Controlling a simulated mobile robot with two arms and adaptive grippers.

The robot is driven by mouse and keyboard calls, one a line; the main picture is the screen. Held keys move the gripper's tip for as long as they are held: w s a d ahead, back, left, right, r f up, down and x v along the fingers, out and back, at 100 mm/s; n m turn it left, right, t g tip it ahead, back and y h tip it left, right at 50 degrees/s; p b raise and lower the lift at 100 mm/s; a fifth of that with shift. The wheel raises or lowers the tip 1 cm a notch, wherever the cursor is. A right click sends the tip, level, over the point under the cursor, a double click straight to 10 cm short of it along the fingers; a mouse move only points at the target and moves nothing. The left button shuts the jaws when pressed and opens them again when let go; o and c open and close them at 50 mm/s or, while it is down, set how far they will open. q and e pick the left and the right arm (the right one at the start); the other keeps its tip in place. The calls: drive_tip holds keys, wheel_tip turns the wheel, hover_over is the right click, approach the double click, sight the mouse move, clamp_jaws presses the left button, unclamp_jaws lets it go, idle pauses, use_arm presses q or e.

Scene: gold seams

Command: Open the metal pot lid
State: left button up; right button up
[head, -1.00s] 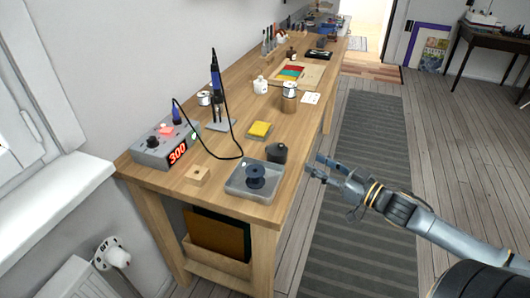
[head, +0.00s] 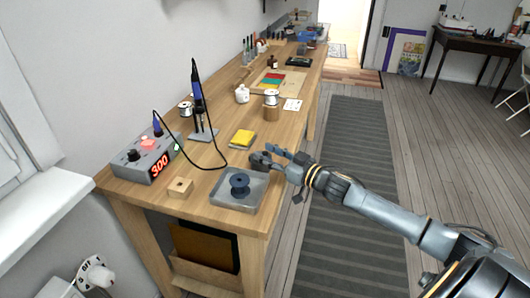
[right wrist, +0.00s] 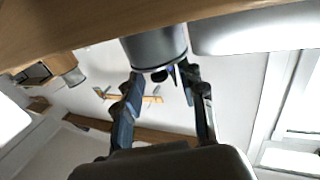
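The small dark grey metal pot (head: 258,161) stands on the workbench behind the grey tray, partly hidden by my right gripper (head: 272,155). In the right wrist view the pot (right wrist: 153,46) appears upside down as a grey cylinder, with a dark rim and a small dark knob-like part at its lid end. My right gripper (right wrist: 163,78) is open there, its two fingers spread with the lid end of the pot near their tips. I cannot tell whether the fingers touch it. My left gripper is not in view.
A yellow sponge (head: 242,139), a soldering station (head: 148,157) and a wooden block (head: 180,188) are on the wooden workbench (head: 206,163).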

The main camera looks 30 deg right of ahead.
drive_tip(key=shift+w+a, duration=0.2)
drive_tip(key=shift+w, duration=0.35)
drive_tip(key=shift+c, duration=0.4)
clamp_jaws()
